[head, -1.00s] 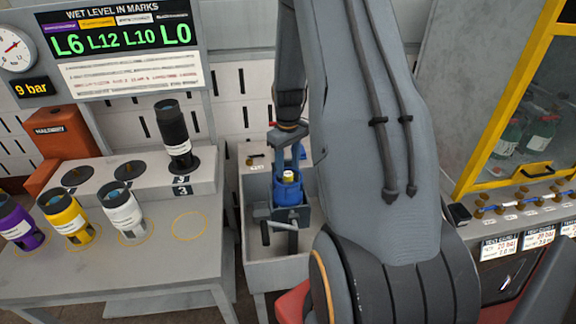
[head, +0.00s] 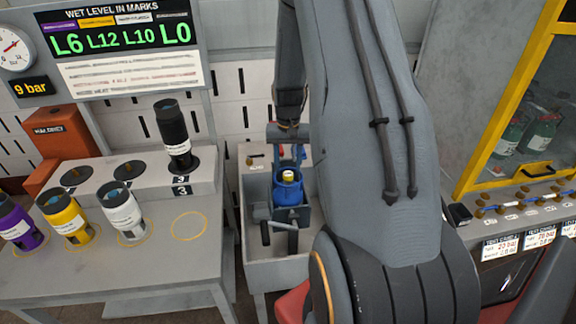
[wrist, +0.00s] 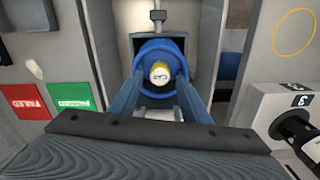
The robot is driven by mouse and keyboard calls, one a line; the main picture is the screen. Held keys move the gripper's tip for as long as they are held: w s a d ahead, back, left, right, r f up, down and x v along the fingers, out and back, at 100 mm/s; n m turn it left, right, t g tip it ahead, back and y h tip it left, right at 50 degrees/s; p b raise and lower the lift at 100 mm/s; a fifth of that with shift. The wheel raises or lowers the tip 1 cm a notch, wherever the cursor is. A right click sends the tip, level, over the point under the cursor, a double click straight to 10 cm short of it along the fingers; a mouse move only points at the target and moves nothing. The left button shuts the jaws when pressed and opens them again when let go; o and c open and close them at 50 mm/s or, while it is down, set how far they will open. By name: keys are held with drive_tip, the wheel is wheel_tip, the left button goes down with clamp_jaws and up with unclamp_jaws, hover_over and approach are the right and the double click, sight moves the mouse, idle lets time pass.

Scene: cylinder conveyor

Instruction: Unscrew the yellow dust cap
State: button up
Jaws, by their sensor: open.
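The yellow dust cap (head: 288,175) sits on top of a blue cylinder (head: 287,192) that stands upright in a grey trough with a dark clamp (head: 291,215). In the wrist view the cap (wrist: 160,75) is near the middle, ringed by the blue collar of the cylinder (wrist: 160,52). My gripper (wrist: 160,88) is open, its two blue fingers spread to either side of the cap in that view. In the head view my gripper (head: 288,152) is just above and behind the cap. Whether the fingers touch anything cannot be told.
A grey bench (head: 110,280) at left carries purple, yellow and white cylinders, with a black cylinder (head: 173,132) on its raised step. A yellow-framed cabinet (head: 500,120) stands at right. Red (wrist: 29,101) and green (wrist: 75,97) panels show left in the wrist view.

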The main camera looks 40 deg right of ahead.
sight(288, 177)
drive_tip(key=shift+m, duration=0.9)
drive_tip(key=shift+f, duration=0.15)
drive_tip(key=shift+f+b, duration=0.7)
drive_tip(key=shift+f, duration=0.45)
clamp_jaws()
drive_tip(key=n+p, duration=0.1)
drive_tip(key=n, duration=0.5)
drive_tip(key=shift+p, duration=0.35)
